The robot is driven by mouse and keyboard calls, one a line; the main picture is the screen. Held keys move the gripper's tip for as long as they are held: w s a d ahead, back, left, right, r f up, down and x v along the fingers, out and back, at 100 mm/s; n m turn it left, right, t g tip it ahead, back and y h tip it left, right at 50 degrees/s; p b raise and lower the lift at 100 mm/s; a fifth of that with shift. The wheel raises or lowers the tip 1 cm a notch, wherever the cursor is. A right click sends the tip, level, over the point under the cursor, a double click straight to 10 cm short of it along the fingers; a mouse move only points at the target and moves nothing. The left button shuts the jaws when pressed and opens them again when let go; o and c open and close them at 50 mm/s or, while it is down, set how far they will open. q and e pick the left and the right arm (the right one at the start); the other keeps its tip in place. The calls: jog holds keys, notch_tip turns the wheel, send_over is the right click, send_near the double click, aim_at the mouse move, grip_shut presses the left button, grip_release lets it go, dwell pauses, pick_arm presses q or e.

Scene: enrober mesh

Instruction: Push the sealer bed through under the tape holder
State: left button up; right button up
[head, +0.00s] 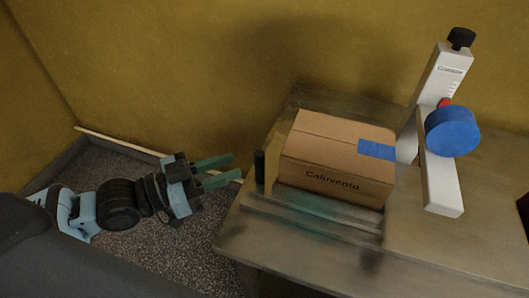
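The sealer bed (310,215) is a low, greyish, partly see-through slab on the table. A brown cardboard box (320,184) marked "Caluvento" sits on it, with a strip of blue tape at its top right. A black upright handle (260,167) stands at the bed's left end. The tape holder (440,180) is a white arm and post with a blue tape roll (452,131), right of the box. My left gripper (236,166) has its two green fingers apart and empty, left of the handle and not touching it. My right gripper is not in view.
The wooden table (470,245) has bare room at the right and front. Its left edge lies between my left gripper and the bed. A yellow wall (200,60) stands close behind. Speckled grey floor (150,255) shows at the left.

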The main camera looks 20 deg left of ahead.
aim_at(259, 157)
pick_arm(q)
jog(key=shift+p+x, duration=0.4)
jog(key=shift+x, duration=3.5)
grip_shut()
